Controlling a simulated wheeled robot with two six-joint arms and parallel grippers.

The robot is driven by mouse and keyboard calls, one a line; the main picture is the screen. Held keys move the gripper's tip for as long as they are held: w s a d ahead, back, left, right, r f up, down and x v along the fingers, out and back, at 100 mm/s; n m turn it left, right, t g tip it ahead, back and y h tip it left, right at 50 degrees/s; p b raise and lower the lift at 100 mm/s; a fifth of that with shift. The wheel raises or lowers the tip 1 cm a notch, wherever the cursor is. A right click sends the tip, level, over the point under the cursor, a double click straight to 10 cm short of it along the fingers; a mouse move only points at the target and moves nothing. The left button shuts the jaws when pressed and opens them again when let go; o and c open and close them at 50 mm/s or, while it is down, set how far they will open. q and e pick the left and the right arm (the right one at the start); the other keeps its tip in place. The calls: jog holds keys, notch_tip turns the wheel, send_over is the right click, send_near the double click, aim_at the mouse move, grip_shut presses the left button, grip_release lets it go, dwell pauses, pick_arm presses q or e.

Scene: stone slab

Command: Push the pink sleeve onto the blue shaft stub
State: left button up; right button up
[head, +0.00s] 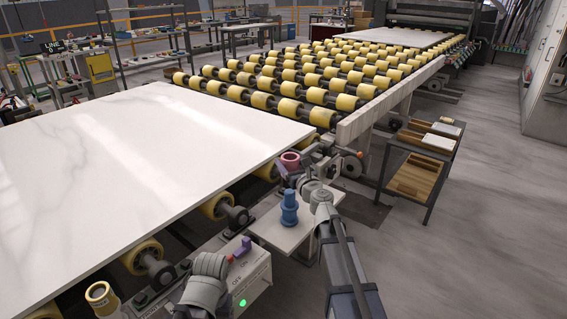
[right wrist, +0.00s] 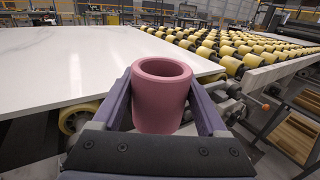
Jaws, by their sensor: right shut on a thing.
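The pink sleeve (head: 290,160) is a short, thick-walled ring, held with its open end up. My right gripper (right wrist: 162,103) is shut on the sleeve (right wrist: 160,100), one finger on each side. In the head view the sleeve is above and beyond the blue shaft stub (head: 289,208), apart from it. The stub stands upright, stepped and narrower at the top, on a pale plate. The stub does not show in the right wrist view. My left arm shows at the bottom of the head view; its fingers are not clear there.
A large white slab (head: 130,160) lies on the left, its edge close to the sleeve. Yellow rollers (head: 345,102) fill the back. A box with a green light (head: 243,288) is at the front. A cart with wooden trays (head: 416,178) stands right; floor beyond is clear.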

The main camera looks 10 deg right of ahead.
jog(key=shift+f, duration=0.1)
jog(key=b, duration=0.6)
send_over(292, 197)
jog(key=w, duration=0.3)
jog(key=f, duration=0.5)
jog(key=shift+s+a+f, duration=0.2)
jog(key=shift+s+f, duration=0.05)
jog(key=shift+f, duration=0.1)
jog(key=shift+f+b, duration=3.5)
jog(key=shift+f, duration=0.05)
jog(key=o, duration=1.4)
jog(key=shift+c, duration=0.2)
jog(key=shift+s, duration=0.1)
jog(key=s, duration=0.5)
jog(key=s+d, duration=0.1)
jog(key=s, duration=0.1)
jog(key=shift+s, duration=0.35)
jog(key=shift+w, duration=0.15)
